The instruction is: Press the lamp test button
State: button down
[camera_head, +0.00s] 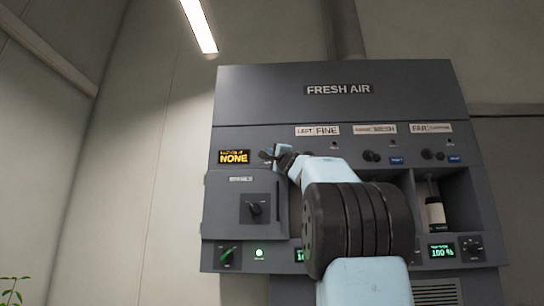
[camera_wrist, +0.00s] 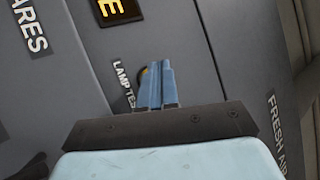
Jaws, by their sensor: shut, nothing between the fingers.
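My gripper (camera_wrist: 158,82) is shut and empty, its blue fingers side by side and pointing at the dark panel. A label reading "LAMP TE..." (camera_wrist: 123,84) is just left of the fingers in the wrist view, its end hidden by them. A small dark and amber edge (camera_wrist: 142,76) shows beside the fingertips; it looks like part of the lamp test button, mostly hidden. I cannot tell whether the fingertips touch it. In the head view my gripper (camera_head: 273,154) is at the panel, just right of the amber "NONE" display (camera_head: 234,157), and the button cannot be made out.
The panel is headed "FRESH AIR" (camera_head: 338,90). Below the display is a grey door with a dark knob (camera_head: 255,208). A green lamp (camera_head: 259,252) and a green-pointer knob (camera_head: 227,254) sit lower. A bottle (camera_head: 435,212) stands in a right-hand recess. My arm covers the panel's middle.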

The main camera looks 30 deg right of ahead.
jog(key=shift+w, duration=0.1)
dwell(0.7)
jog(key=shift+w+d, duration=0.3)
jog(key=shift+w, duration=0.05)
jog(key=shift+w+d, duration=0.15)
jog(key=shift+w, duration=0.1)
dwell(0.9)
jog(key=shift+s, duration=0.1)
jog(key=shift+s+a, duration=0.4)
jog(key=shift+s, duration=0.15)
dwell(0.4)
jog(key=shift+s+a, duration=0.7)
jog(key=shift+s, duration=0.35)
jog(key=shift+s+a, duration=0.7)
jog(key=shift+s, duration=0.3)
